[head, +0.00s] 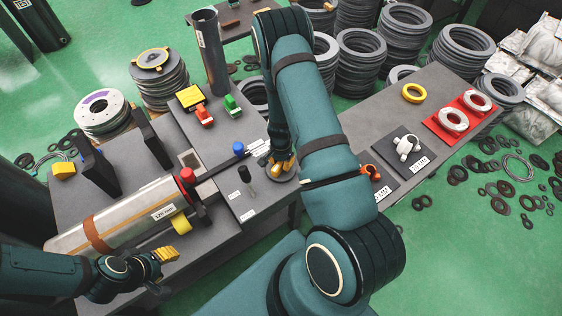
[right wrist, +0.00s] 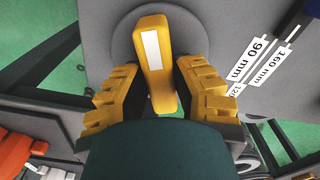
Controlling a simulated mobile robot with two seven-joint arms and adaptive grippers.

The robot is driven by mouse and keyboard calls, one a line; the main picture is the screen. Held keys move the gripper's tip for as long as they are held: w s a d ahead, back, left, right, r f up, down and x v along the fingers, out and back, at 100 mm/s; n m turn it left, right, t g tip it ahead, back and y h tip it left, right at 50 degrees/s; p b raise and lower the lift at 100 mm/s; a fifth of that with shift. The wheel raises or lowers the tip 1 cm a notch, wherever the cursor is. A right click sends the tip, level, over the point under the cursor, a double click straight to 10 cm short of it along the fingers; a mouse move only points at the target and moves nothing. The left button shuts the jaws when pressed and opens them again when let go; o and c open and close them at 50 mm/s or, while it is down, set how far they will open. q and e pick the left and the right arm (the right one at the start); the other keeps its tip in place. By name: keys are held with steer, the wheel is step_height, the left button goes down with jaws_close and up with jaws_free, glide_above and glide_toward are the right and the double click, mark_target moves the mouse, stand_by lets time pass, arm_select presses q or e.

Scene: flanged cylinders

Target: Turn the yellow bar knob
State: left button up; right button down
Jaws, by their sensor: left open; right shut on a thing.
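The yellow bar knob (right wrist: 153,42) stands on a round grey base in the right wrist view, with a white strip on its top. The bar runs nearly up and down in that picture, slightly tilted. My right gripper (right wrist: 156,72) is shut on the knob, with one yellow ridged finger on each side. In the head view my right gripper (head: 284,165) points down at the table's right end, and its fingers mostly hide the knob. My left gripper (head: 164,254) is open and empty at the lower left, beside the silver cylinder.
The silver cylinder (head: 130,222) lies on the left table with a red cap and dark uprights near it. Blue (head: 238,148) and black knobs stand left of my right gripper. A tall grey tube (head: 210,50) stands behind. Labels reading 90 mm and 160 mm (right wrist: 270,62) lie nearby.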

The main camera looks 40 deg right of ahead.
steer(key=shift+m+p, duration=0.3)
steer(key=shift+m, duration=2.5)
steer(key=shift+f, duration=0.1)
steer(key=shift+s, duration=0.1)
steer(key=c, duration=0.7)
jaws_free()
steer(key=shift+c, duration=0.2)
step_height(320, 180, up, 12)
